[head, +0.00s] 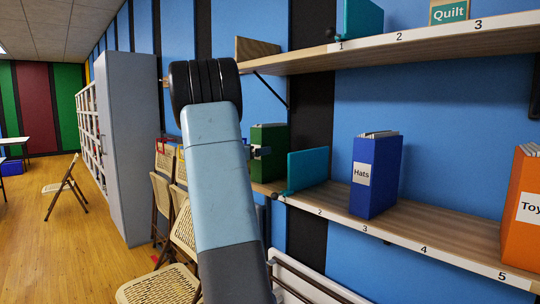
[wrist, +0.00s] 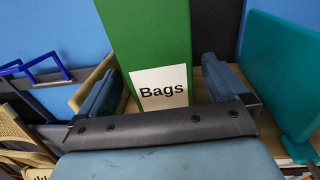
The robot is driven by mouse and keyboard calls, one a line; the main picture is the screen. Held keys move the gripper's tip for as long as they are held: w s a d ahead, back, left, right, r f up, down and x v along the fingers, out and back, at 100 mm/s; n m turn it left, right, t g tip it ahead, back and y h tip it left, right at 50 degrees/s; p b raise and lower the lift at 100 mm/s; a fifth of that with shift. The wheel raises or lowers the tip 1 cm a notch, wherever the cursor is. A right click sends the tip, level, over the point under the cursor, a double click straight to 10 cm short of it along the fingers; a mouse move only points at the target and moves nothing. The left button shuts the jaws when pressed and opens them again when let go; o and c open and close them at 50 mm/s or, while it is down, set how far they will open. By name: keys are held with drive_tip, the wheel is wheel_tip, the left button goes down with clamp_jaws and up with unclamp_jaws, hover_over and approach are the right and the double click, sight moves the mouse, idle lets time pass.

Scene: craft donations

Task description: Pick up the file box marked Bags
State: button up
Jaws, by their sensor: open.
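The green file box marked Bags (wrist: 160,45) stands upright in the wrist view, its white label facing me. In the head view the green box (head: 268,137) shows on the lower shelf at its left end, partly hidden by my arm. My gripper (wrist: 160,80) is open, with one finger on each side of the box's lower part. I cannot tell whether either finger touches it. In the head view one fingertip shows in front of the green box; the rest of the gripper is hidden behind my arm.
A teal bookend (head: 307,170) stands just right of the green box, close to my right finger; it also shows in the wrist view (wrist: 280,75). A blue box marked Hats (head: 376,175) and an orange box (head: 522,215) stand farther right. The upper shelf (head: 400,52) overhangs. Folding chairs (head: 160,285) stand below left.

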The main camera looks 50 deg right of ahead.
drive_tip(key=shift+d+r, duration=0.15)
drive_tip(key=shift+d, duration=1.15)
drive_tip(key=shift+d+r, duration=0.15)
drive_tip(key=shift+d, duration=1.15)
drive_tip(key=c, duration=1.5)
drive_tip(key=shift+r, duration=0.2)
